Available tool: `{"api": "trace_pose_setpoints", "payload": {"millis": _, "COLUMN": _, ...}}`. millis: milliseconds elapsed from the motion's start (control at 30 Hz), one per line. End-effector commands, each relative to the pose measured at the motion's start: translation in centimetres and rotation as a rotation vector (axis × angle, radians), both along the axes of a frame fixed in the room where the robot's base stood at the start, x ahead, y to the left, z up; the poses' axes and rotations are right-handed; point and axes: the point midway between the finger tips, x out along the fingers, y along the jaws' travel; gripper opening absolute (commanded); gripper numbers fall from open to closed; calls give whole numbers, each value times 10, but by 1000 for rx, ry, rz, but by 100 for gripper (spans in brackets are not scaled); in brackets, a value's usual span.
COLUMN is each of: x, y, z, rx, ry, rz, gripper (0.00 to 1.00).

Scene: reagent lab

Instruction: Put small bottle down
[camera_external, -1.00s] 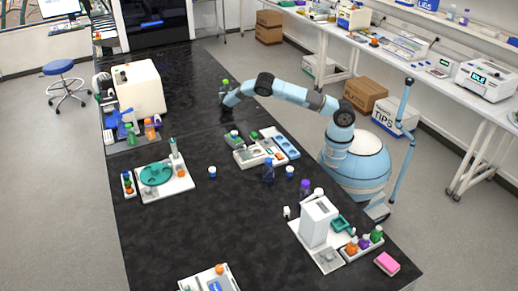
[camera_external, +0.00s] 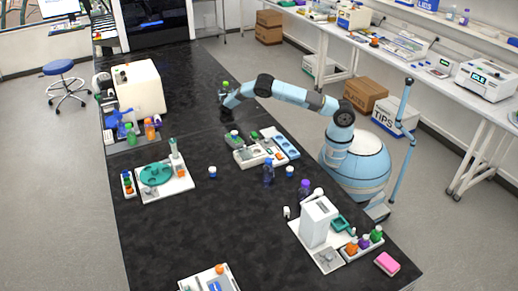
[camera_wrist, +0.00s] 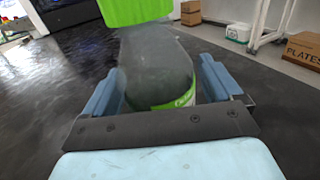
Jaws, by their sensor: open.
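The small bottle has a bright green cap (camera_wrist: 135,10), a dark see-through body (camera_wrist: 155,65) and a green-and-white label. In the wrist view it stands between the two blue fingers of my gripper (camera_wrist: 160,90), which are apart on either side of it. In the external view its green cap (camera_external: 225,85) shows just above my gripper (camera_external: 227,100), over the far part of the black bench. The bottle looks upright. Its base is hidden, so I cannot tell for sure whether it touches the bench.
A white boxy machine (camera_external: 140,88) stands to the left, with orange and green bottles in front. A white tray with blue wells (camera_external: 282,143) lies nearer, below the arm. The black bench (camera_external: 180,70) around the bottle is largely clear.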

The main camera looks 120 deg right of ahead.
Motion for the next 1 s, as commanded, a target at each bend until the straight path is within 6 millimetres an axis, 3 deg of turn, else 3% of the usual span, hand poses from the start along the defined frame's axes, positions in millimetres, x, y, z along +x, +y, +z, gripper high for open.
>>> {"api": "trace_pose_setpoints", "payload": {"millis": 167, "x": 6, "y": 12, "z": 1, "rx": 0, "ry": 1, "rz": 2, "gripper": 92}}
{"api": "trace_pose_setpoints", "payload": {"millis": 700, "x": 41, "y": 98, "z": 2, "rx": 0, "ry": 1, "rz": 1, "gripper": 92}}
{"api": "trace_pose_setpoints", "payload": {"millis": 1000, "x": 46, "y": 111, "z": 2, "rx": 0, "ry": 0, "rz": 0, "gripper": 92}}
